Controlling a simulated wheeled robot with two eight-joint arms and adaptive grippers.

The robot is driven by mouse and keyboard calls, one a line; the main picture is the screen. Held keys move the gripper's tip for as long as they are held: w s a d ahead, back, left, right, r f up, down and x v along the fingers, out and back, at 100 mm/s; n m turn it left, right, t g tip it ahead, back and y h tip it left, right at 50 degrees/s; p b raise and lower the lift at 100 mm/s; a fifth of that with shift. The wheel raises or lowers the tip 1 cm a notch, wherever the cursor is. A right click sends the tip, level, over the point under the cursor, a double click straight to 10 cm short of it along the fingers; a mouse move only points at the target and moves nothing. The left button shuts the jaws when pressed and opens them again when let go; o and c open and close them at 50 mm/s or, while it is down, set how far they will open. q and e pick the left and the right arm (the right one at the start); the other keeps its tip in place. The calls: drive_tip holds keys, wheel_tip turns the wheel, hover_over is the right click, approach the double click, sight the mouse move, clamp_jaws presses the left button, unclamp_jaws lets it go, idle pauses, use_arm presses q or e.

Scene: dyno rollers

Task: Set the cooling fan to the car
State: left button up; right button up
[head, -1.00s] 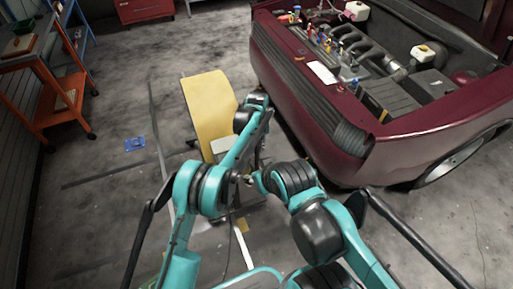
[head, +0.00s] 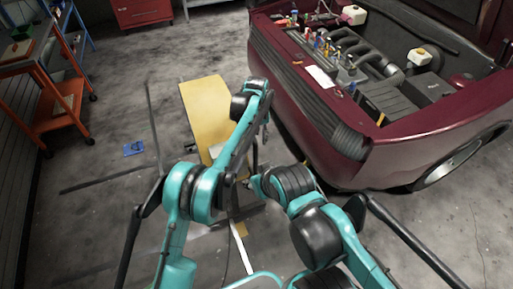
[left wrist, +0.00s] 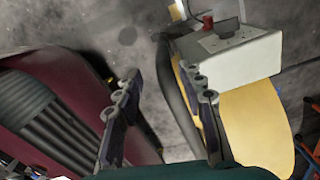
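The cooling fan appears to be the tall yellow unit (head: 204,100) on the floor left of the car. The left wrist view shows its yellow face (left wrist: 258,120), a pale control box (left wrist: 235,60) with a red knob, and a dark curved bar (left wrist: 172,85). The maroon car (head: 300,110) stands to the right with its engine bay open. My left gripper (head: 266,128) is between fan and car. Its fingers (left wrist: 162,100) are apart, with the dark bar showing between them; I cannot tell if they touch it.
An orange cart (head: 62,105) stands at the left and a red cabinet (head: 143,12) at the back. A small blue item (head: 133,148) and dark strips lie on the floor. The concrete between cart and fan is mostly clear.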

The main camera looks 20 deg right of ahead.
use_arm(q)
drive_tip(key=shift+r, duration=2.15)
drive_tip(key=shift+w+a+r, duration=0.1)
drive_tip(key=shift+a+r, duration=0.15)
drive_tip(key=shift+r, duration=0.05)
drive_tip(key=s+a+r+t, duration=0.1)
drive_tip(key=a+r, duration=0.4)
drive_tip(key=a, duration=0.3)
drive_tip(key=s+a+r+n+t+h, duration=0.1)
drive_tip(key=a+r, duration=0.4)
drive_tip(key=a, duration=0.3)
drive_tip(key=s+a+r+t, duration=0.1)
drive_tip(key=a+r, duration=0.4)
drive_tip(key=a, duration=0.4)
drive_tip(key=s+a+n+t, duration=0.1)
drive_tip(key=s+a+t, duration=0.1)
drive_tip(key=s+a, duration=1)
drive_tip(key=s+a+f+t+y, duration=0.1)
drive_tip(key=s+a+f+t, duration=0.1)
drive_tip(key=s+a+f, duration=0.4)
drive_tip(key=s+a, duration=0.2)
drive_tip(key=s, duration=0.1)
drive_tip(key=shift+s+a+f+n, duration=0.15)
drive_tip(key=shift+s+a+n, duration=0.05)
drive_tip(key=shift+a+n, duration=0.15)
